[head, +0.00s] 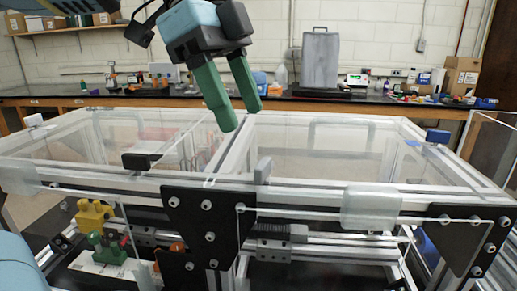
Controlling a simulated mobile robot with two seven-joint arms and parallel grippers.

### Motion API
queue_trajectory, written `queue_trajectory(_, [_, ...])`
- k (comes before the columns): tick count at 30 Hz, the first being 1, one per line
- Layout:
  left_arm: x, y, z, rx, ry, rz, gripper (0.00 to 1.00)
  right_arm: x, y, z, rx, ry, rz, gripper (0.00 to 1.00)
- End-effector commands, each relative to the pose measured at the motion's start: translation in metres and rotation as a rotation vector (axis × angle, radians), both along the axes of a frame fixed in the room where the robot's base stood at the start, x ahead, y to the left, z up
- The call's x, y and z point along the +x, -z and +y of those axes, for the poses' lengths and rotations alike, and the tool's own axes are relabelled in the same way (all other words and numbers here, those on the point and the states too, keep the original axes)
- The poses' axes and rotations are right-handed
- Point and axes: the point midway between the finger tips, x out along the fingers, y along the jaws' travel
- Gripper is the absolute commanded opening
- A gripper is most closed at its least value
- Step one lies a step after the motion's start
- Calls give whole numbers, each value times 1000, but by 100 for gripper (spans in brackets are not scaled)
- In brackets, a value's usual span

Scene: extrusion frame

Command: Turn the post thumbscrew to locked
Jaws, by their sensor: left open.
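My left gripper (240,116) hangs in the upper middle of the head view. Its two green fingers point down and stand apart, with nothing between them. It is above the clear-topped extrusion frame (330,192). A grey upright tab (263,170) stands on the front rail, below and slightly right of the fingertips. My right gripper is not in view.
Black plates (208,225) with bolts join the front rails. A yellow part (92,214) and a green part (107,247) sit inside the frame at lower left. A bench (400,108) with boxes and a grey case (320,60) stands behind. The air around the gripper looks clear.

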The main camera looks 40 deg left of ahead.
Motion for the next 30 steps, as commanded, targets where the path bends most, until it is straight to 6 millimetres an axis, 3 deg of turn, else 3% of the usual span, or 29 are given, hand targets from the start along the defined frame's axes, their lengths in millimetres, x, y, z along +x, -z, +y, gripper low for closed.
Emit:
queue_trajectory(15, [8, 63, -24, 0, 2, 4, 58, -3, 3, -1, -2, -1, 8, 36])
queue_trajectory(26, [9, 68, -26, -1, 0, 1, 58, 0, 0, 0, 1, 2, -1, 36])
queue_trajectory(30, [9, 68, -26, -1, 0, 1, 44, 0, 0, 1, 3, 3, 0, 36])
